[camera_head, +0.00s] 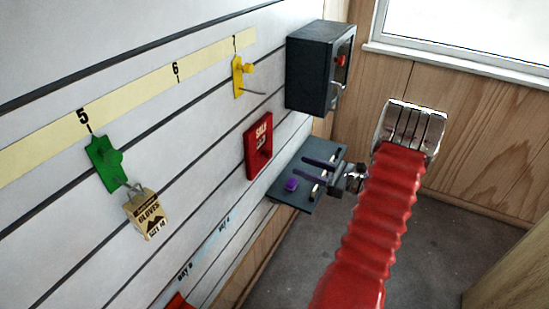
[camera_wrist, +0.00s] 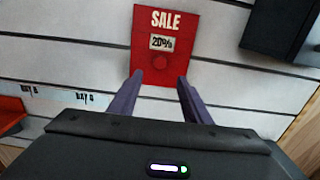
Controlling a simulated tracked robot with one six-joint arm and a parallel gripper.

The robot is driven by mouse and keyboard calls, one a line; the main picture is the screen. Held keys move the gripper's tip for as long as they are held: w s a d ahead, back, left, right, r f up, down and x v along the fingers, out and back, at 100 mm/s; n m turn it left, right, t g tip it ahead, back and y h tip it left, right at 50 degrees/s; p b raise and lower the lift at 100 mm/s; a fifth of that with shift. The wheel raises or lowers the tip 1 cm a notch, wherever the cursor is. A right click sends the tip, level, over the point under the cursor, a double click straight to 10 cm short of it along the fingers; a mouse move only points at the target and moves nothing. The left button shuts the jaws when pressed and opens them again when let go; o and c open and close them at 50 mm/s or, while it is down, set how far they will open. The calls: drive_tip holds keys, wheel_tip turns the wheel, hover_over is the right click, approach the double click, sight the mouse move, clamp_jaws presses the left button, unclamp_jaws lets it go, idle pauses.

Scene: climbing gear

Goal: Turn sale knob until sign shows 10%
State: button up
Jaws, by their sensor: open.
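The red sale sign (camera_head: 258,147) is fixed on the white slatted wall. In the wrist view the sign (camera_wrist: 180,30) shows "SALE" and a small window (camera_wrist: 161,43) reading 20%. The round red sale knob (camera_wrist: 159,62) sits just below that window. My gripper (camera_wrist: 160,78) is open and empty, its two purple fingers pointing toward the sign from below the knob, one to each side. In the head view my gripper (camera_head: 297,172) is to the lower right of the sign, apparently apart from it. Exact finger depth is hard to tell.
A dark box (camera_head: 312,68) with a red button is mounted right of the sign. A window (camera_head: 470,35) is at the back right.

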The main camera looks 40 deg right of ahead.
sight(271, 155)
drive_tip(key=x, duration=1.1)
drive_tip(key=shift+w, duration=0.3)
drive_tip(key=c, duration=0.9)
drive_tip(key=shift+a, duration=0.45)
drive_tip(key=shift+c, duration=0.6)
drive_tip(key=shift+d+f, duration=0.1)
drive_tip(key=shift+d, duration=0.15)
